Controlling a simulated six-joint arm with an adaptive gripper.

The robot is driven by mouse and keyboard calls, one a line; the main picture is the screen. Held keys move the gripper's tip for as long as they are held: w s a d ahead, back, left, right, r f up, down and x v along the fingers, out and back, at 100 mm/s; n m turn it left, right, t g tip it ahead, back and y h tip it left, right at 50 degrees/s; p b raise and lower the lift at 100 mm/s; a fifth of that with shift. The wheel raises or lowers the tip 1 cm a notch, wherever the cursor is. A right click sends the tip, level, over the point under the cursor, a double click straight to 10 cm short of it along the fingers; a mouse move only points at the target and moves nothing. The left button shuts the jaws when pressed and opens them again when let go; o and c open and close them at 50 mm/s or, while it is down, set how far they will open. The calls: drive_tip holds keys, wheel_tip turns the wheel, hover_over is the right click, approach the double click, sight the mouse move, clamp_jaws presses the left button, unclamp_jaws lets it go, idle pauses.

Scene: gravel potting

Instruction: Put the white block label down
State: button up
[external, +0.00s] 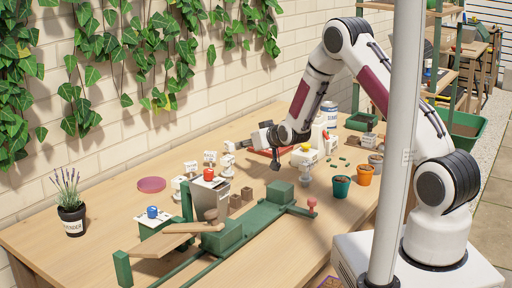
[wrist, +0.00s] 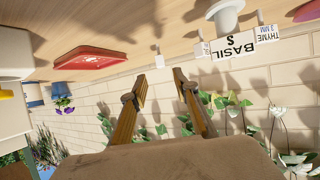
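My gripper (wrist: 160,75) is open in the wrist view, its two fingers apart with wall showing between them and nothing clearly held. In the external view my gripper (external: 258,138) reaches sideways toward the wall above the table, small and partly hidden by my wrist. A white label reading BASIL S (wrist: 232,52) and a white label reading THYME 3 MM (wrist: 267,34) stand to the right of the fingers, apart from them. Several small white labels, one of them white and block-like (external: 210,157), stand left of my gripper in the external view. I cannot tell which is the white block label.
A red tray (wrist: 95,58) lies on the table, left in the wrist view. The green bench frame (external: 230,235) with a grey bin (external: 211,199) stands in front. Teal (external: 341,187) and orange pots (external: 364,175) stand at right. The table (external: 110,215) is clear near the lavender pot.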

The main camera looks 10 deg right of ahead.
idle(0.5)
drive_tip(key=s+d+r+m+g+h, duration=0.1)
drive_tip(key=s+d+r, duration=0.7)
drive_tip(key=d+r, duration=0.15)
drive_tip(key=s+d+r+m+g+h, duration=0.1)
drive_tip(key=s+d+r+g+h, duration=0.1)
drive_tip(key=s+d+r, duration=0.65)
drive_tip(key=s+d+r+g, duration=0.1)
drive_tip(key=s+d, duration=0.3)
drive_tip(key=s, duration=0.5)
drive_tip(key=s+d+r+m+g+h, duration=0.1)
drive_tip(key=s+d, duration=0.2)
drive_tip(key=s, duration=0.7)
drive_tip(key=s+d+r+m+g, duration=0.1)
drive_tip(key=s+d, duration=0.3)
drive_tip(key=s, duration=0.5)
drive_tip(key=shift+s+d+r+h, duration=0.3)
drive_tip(key=shift+s+d+h, duration=0.05)
drive_tip(key=shift+h, duration=0.05)
idle(2.5)
